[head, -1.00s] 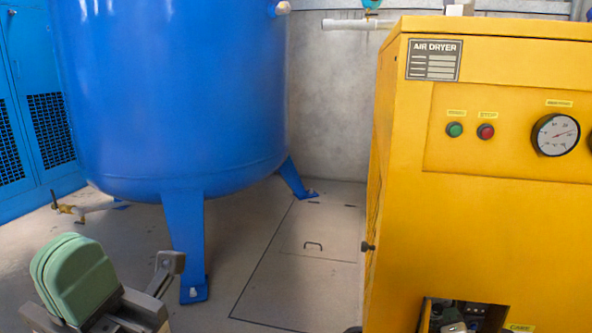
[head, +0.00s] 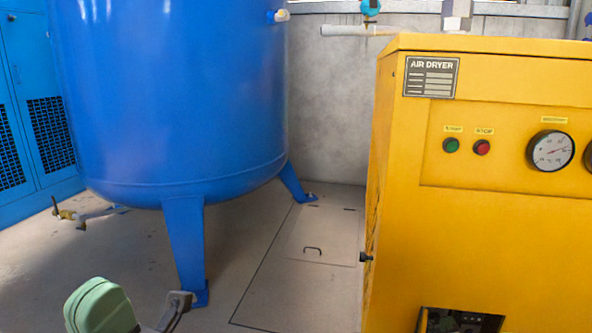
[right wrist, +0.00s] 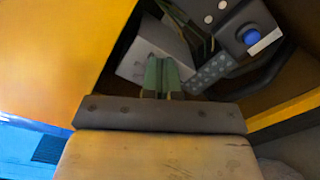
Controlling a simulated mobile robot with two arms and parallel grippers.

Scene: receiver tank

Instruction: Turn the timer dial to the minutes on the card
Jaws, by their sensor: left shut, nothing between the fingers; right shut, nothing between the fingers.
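I cannot make out a timer dial or a card with minutes in either view. In the right wrist view, a round blue knob or button (right wrist: 252,37) sits on a grey box beside a white label; I cannot tell whether it is the dial. My right gripper (right wrist: 160,75) has its green fingers together, empty, in front of a dark opening in yellow casing.
The yellow air dryer (head: 480,230) stands at right, with a green button (head: 451,146), a red button (head: 482,148) and a gauge (head: 550,151). A low opening (head: 460,322) is cut by the frame. The blue tank (head: 175,100) stands left. Floor (head: 250,255) between them is clear.

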